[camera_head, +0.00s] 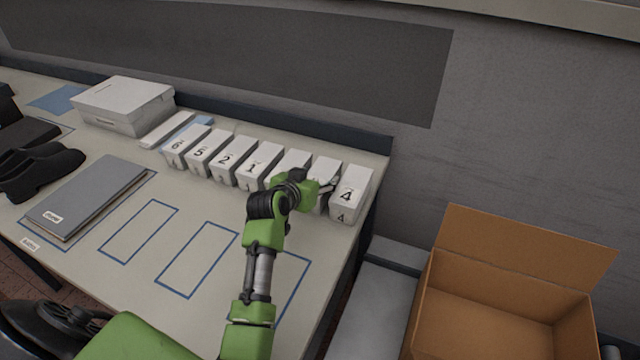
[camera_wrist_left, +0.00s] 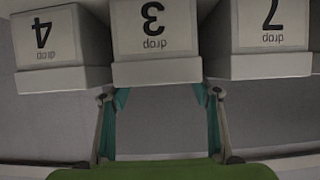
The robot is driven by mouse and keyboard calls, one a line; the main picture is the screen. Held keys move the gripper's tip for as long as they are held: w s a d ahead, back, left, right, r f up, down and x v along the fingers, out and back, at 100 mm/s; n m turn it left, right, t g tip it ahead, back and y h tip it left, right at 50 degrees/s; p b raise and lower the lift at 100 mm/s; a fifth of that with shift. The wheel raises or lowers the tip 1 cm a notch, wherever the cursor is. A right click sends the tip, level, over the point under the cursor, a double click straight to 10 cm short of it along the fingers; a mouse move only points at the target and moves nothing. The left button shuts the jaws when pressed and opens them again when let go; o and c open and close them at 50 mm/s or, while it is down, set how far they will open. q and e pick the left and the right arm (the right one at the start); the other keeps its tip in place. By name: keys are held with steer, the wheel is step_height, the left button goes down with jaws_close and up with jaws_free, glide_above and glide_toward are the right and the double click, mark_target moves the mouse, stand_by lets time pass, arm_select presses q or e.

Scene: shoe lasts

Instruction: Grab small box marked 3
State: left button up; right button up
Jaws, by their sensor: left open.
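The small white box marked 3 (camera_wrist_left: 155,30) is in the middle of the left wrist view, its number upside down there. In the head view the box marked 3 (camera_head: 324,166) stands second from the right end of the row, and my gripper hides its front. My left gripper (camera_head: 328,186) is open in front of it. In the left wrist view the fingers of my left gripper (camera_wrist_left: 160,95) are apart, with tips near the two sides of the box's near edge. Nothing is held. My right gripper is not in view.
The box marked 4 (camera_head: 351,191) and the box marked 7 (camera_wrist_left: 270,28) stand close on either side. More numbered boxes, such as the one marked 1 (camera_head: 259,163), continue left. An open cardboard box (camera_head: 520,290) is at the right.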

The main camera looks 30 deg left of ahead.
arm_select(q)
steer(key=c, duration=1)
